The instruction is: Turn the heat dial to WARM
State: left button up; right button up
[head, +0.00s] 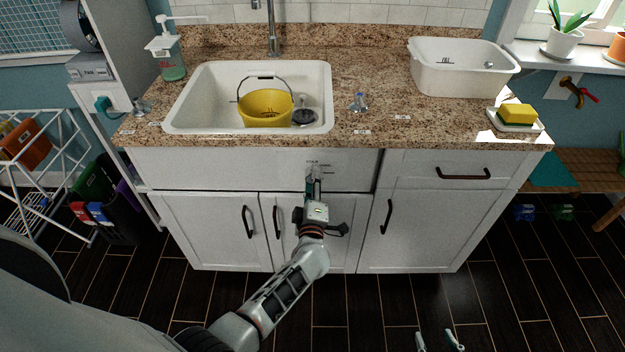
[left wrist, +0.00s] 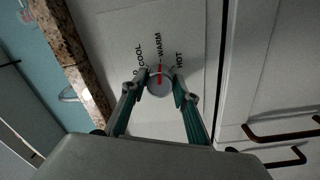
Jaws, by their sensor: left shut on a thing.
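The heat dial (left wrist: 159,84) is a round grey knob with a red pointer on the white cabinet panel. In the left wrist view its red pointer lines up with the WARM label (left wrist: 158,46). The COOL label (left wrist: 138,58) is on one side and the HOT label (left wrist: 179,60) on the other; a further label is partly hidden. My left gripper (left wrist: 160,92) is shut on the dial, one green finger on each side. In the head view the left gripper (head: 313,184) mostly covers the dial. My right gripper (head: 439,340) shows only its two separated fingertips, empty over the floor.
The panel is on the cabinet front below the granite counter (head: 365,110). A sink (head: 322,95) with a yellow bucket (head: 266,110) is above left. A white tub (head: 462,72) and a yellow sponge (head: 517,113) stand on the right. The dark floor in front is mostly clear.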

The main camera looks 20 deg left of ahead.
dwell(0.3)
pick_arm(q)
jog(key=o, duration=1.1)
jog(key=shift+s, duration=0.1)
jog(key=v, duration=0.7)
jog(key=shift+s+d, duration=0.1)
jog(key=shift+s, duration=0.1)
jog(key=s+a+f+m+g+h, duration=0.1)
jog(key=s+f+m+g+h, duration=0.1)
jog(key=s+m, duration=0.5)
jog(key=s+f+m+g+h, duration=0.2)
jog(key=s+f+m+h, duration=0.1)
jog(key=s+m, duration=0.4)
jog(key=s+a+f+m+g+h, duration=0.1)
jog(key=s+f+m+g+h, duration=0.1)
jog(key=s+f+m, duration=0.2)
jog(key=shift+s+a+f+m+g+h, duration=0.15)
jog(key=shift+s+m, duration=0.4)
jog(key=shift+s, duration=0.65)
jog(key=shift+s+a+m+g+h, duration=0.1)
jog(key=shift+s+m, duration=0.5)
jog(key=shift+s, duration=0.55)
jog(key=shift+s+a+f+m+g+h, duration=0.15)
jog(key=shift+s+m, duration=0.4)
jog(key=shift+s, duration=0.65)
